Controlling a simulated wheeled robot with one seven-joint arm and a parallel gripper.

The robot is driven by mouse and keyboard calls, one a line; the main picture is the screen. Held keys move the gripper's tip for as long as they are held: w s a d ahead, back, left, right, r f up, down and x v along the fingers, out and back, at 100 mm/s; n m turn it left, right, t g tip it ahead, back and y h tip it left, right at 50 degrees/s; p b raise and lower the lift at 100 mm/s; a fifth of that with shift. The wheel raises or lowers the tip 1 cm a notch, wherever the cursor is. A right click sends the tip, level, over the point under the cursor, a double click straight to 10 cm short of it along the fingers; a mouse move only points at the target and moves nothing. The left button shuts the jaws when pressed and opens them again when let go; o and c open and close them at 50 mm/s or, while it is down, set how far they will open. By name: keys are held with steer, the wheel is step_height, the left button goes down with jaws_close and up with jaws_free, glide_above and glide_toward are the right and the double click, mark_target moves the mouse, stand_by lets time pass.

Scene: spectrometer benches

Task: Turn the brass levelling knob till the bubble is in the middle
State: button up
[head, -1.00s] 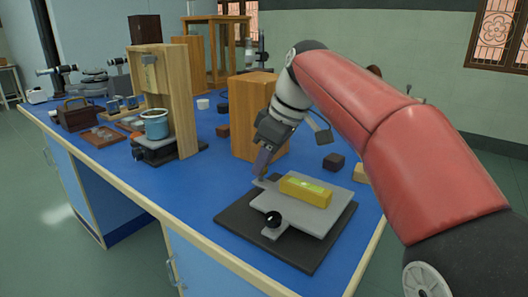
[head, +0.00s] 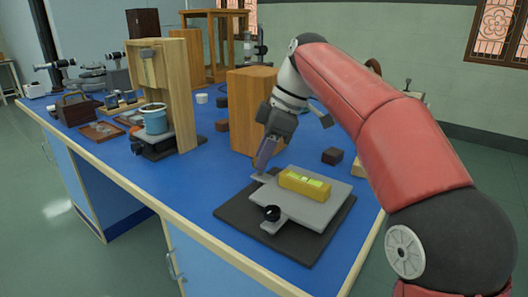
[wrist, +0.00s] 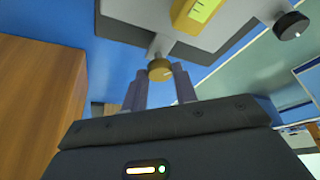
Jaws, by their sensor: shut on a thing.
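The brass knob (wrist: 160,70) shows in the wrist view, at the edge of a grey plate (wrist: 225,30). My gripper (wrist: 159,76) has a finger on each side of the knob and is shut on it. In the head view my gripper (head: 260,169) reaches down to the plate's far left corner and the knob is hidden there. A yellow spirit level (head: 304,187) lies on the plate, and its green vial (head: 312,182) faces up. The bubble's exact place is too small to tell.
A black knob (head: 272,213) sits at the plate's front. The plate stands on a dark base (head: 232,213) near the bench's front edge. A wooden block (head: 250,110) stands close behind my gripper. A wooden stand with a blue pot (head: 155,122) is to the left.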

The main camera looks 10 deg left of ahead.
steer(key=o, duration=1)
steer(key=shift+c, duration=0.2)
steer(key=v, duration=0.7)
steer(key=shift+d+r, duration=0.2)
steer(key=shift+r, duration=0.15)
